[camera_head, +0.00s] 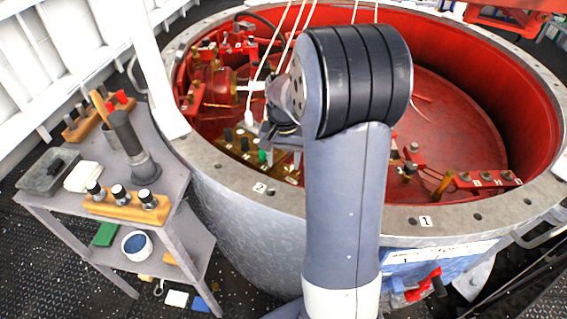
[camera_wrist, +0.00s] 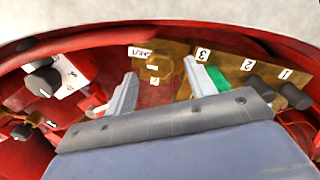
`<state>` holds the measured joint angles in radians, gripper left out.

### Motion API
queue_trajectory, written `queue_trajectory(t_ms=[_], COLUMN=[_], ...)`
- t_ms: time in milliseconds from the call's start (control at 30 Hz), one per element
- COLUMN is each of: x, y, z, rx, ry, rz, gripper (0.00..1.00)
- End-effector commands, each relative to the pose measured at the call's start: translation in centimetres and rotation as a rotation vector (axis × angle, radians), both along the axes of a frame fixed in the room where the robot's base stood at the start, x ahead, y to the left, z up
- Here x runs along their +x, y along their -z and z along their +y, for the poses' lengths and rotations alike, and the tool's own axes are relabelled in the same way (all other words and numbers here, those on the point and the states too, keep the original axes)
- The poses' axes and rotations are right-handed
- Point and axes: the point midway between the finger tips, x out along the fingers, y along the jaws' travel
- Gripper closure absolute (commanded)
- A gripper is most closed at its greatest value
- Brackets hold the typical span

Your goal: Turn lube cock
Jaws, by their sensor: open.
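The lube cock (camera_wrist: 153,68) is a small brass fitting in the wrist view, beside a white tag that appears to read LUBE (camera_wrist: 141,53). No contact is visible, and the depth between fingers and cock is hard to tell. In the camera_head view my arm hides much of this area, and I cannot make out the cock there.
A brass plate (camera_wrist: 229,68) numbered 1, 2, 3 carries dark knobs and a green one (camera_wrist: 221,80) close to the right finger. A dark knob with a white tag (camera_wrist: 68,74) is at left. The grey tub rim (camera_head: 240,184) and side table (camera_head: 190,203) stand nearby.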

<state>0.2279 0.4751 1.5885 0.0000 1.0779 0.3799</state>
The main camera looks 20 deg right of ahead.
Motion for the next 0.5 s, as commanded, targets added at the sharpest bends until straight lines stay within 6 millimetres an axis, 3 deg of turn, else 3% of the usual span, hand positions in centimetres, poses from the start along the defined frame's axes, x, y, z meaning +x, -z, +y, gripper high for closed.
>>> queue_trajectory(t_ms=[100,300,500], x=[0.1,0.1,0.0], y=[-2.8,-6.5,-8.3], z=[0.0,0.0,0.0], rx=[-0.002,-0.001,-0.001], ry=[0.000,0.000,0.000], rz=[-0.006,-0.004,-0.001], gripper=[0.48,0.48,0.48])
